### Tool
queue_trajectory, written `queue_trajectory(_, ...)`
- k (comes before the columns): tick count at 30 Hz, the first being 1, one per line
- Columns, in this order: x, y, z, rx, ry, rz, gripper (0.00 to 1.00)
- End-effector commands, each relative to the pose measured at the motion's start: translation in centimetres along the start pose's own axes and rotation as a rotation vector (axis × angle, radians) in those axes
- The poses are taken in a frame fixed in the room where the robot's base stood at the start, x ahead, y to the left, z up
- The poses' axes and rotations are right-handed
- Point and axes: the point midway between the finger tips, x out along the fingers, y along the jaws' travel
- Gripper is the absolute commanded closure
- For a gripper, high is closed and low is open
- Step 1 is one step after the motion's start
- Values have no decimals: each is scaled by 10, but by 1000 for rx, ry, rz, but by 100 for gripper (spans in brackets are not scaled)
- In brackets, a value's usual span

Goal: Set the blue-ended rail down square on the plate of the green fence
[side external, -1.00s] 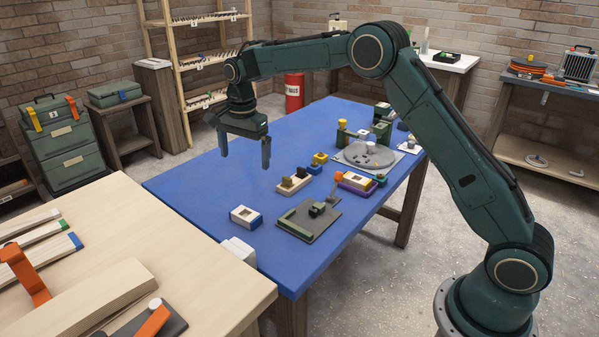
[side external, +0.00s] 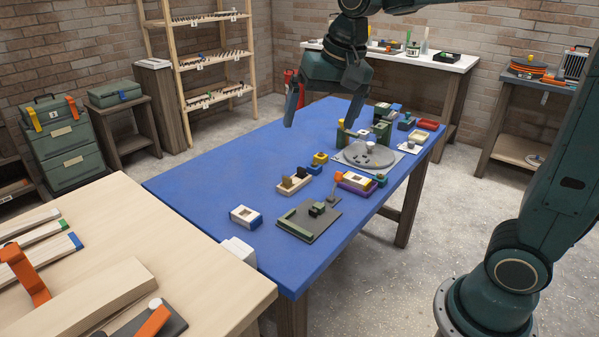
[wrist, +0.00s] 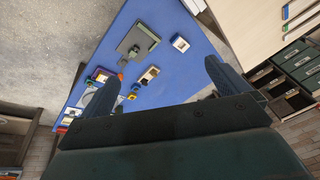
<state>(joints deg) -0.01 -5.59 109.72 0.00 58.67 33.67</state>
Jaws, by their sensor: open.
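The green fence (side external: 289,223) is a low bar along one edge of a grey-green plate (side external: 318,228) on the blue table. The plate also shows in the wrist view (wrist: 142,38), with a small dark block on it. My gripper (side external: 320,112) is open and empty above the far part of the blue table, well away from rail and plate.
A white block with a blue end (side external: 246,216) sits left of the plate. A tan-topped block (side external: 293,182), a purple-based block (side external: 356,183) and a grey turntable (side external: 366,157) stand beyond it. An orange clamp (side external: 25,272) stands on the bench near the rails. The table's left part is clear.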

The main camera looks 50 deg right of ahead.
Motion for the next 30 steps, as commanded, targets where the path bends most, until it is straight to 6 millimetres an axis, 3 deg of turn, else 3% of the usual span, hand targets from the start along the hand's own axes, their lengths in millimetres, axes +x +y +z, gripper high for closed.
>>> queue_trajectory(9, -24, 44, 66, -238, 73, -37, 0)
queue_trajectory(18, -23, 84, 126, -458, 145, -54, 0)
queue_trajectory(24, -16, 100, 150, -555, 178, -57, 0)
queue_trajectory(30, -12, 105, 158, -587, 186, -56, 0)
